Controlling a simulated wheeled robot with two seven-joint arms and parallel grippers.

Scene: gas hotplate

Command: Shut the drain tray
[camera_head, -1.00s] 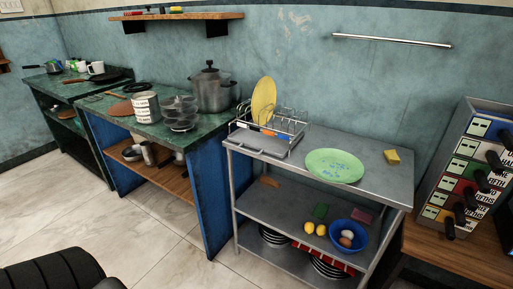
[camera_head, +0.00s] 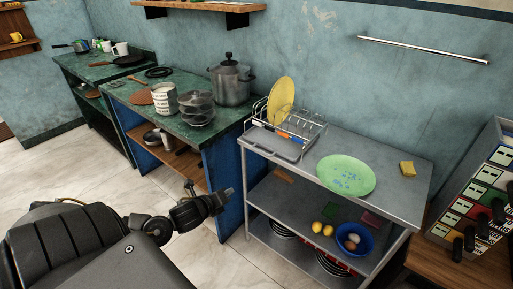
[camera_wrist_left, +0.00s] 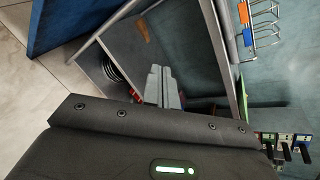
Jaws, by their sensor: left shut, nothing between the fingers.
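The drain tray (camera_head: 272,145) is a flat grey tray on the top of the metal table. It sticks out from under the front left of the wire dish rack (camera_head: 316,127). My left gripper (camera_head: 228,191) is shut and empty, in front of the blue cabinet side, lower and to the left of the tray and apart from it. Its closed fingers also show in the left wrist view (camera_wrist_left: 161,84), where part of the rack (camera_wrist_left: 264,24) is at upper right. My right gripper is not in view.
A yellow plate (camera_head: 281,98) stands in the rack. A green plate (camera_head: 346,175) and a yellow sponge (camera_head: 407,168) lie on the metal table top. Left of it, a green counter carries a large pot (camera_head: 231,82) and glass bowls (camera_head: 197,108). The floor in front is clear.

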